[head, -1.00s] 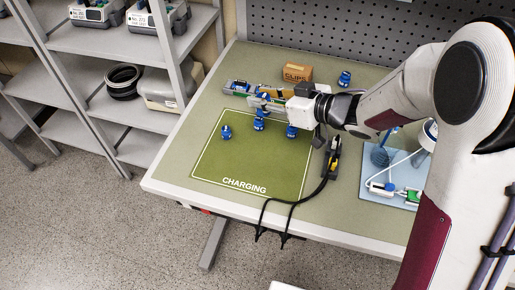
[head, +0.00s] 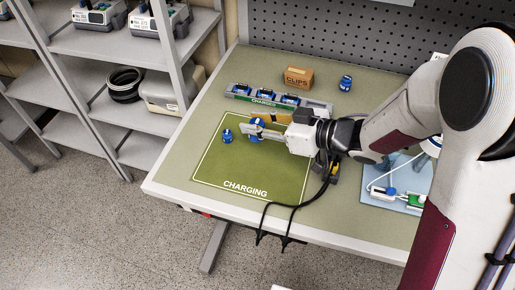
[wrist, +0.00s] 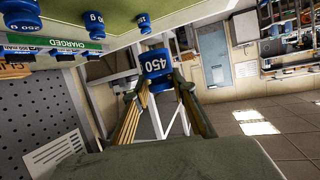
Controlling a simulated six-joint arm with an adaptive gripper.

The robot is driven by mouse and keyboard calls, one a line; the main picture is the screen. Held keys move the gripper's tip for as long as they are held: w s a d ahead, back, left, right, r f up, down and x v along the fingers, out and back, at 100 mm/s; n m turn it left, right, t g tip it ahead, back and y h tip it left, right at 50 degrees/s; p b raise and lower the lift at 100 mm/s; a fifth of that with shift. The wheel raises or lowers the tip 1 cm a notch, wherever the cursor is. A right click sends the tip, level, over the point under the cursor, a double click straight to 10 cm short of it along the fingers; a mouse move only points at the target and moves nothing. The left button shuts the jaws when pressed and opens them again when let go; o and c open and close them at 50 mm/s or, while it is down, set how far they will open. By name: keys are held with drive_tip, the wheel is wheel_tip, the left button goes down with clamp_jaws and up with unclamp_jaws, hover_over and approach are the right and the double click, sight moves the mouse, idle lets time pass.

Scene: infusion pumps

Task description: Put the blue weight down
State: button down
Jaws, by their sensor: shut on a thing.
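My gripper (head: 262,131) is shut on a blue weight (head: 257,124), which is partly covered by the fingers in the head view. Another blue weight (head: 227,136) stands on the mat to the left of my gripper.
A grey charger rack (head: 326,107) with several blue-topped units stands behind the mat. A cardboard clips box (head: 299,76) and a blue weight (head: 346,84) are further back. A light blue tray (head: 371,203) with equipment lies at the right. The mat's front is clear.

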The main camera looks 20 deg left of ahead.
drive_tip(key=shift+f, duration=2.55)
drive_tip(key=shift+f, duration=0.1)
drive_tip(key=shift+f, duration=2)
drive_tip(key=c, duration=1.7)
unclamp_jaws()
drive_tip(key=shift+d, duration=0.1)
drive_tip(key=shift+v, duration=5.95)
